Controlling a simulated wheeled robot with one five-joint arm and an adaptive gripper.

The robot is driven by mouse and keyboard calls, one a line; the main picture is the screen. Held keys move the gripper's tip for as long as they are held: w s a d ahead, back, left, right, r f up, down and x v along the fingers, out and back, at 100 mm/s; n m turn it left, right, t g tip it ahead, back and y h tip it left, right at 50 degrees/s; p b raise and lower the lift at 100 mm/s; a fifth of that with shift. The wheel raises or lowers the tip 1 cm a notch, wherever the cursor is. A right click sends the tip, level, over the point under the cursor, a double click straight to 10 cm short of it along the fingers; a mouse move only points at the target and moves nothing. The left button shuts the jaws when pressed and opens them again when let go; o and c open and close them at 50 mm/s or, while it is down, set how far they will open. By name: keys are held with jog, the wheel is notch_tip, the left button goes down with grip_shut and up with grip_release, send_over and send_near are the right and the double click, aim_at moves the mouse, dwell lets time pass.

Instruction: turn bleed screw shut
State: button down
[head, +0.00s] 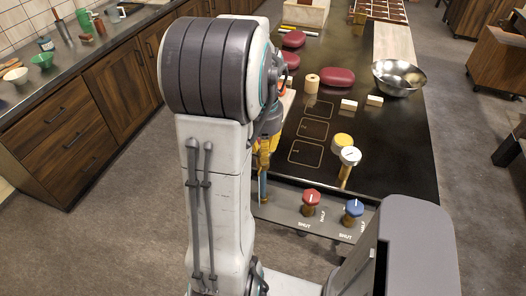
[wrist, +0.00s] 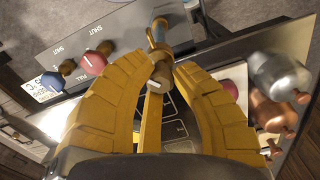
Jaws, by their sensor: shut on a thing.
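The control panel (head: 282,211) runs along the near edge of the black worktop. It bears a red knob (head: 311,199) and a blue knob (head: 353,208), with SHUT labels near them. My gripper (head: 263,160) is at the panel's left end, its yellow fingers partly hidden by my arm. In the wrist view the curved yellow fingers close in on a brass screw-like piece (wrist: 161,74) with a pale slot mark on its end. The red knob (wrist: 93,64) and blue knob (wrist: 51,82) also show there, apart from my fingers.
On the worktop stand a white-topped brass post (head: 349,157), a yellow disc (head: 343,139), red cushions (head: 338,77), a wooden spool (head: 312,83), small pale blocks and a metal bowl (head: 398,77). Silver and copper cylinders (wrist: 278,75) are right of my fingers in the wrist view.

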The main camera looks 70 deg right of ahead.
jog(key=m, duration=0.3)
jog(key=shift+f+m+b, duration=0.1)
jog(key=shift+m+b, duration=0.2)
jog(key=shift+m, duration=2)
jog(key=c, duration=1)
grip_release()
jog(key=shift+c, duration=0.2)
notch_tip(320, 180, up, 12)
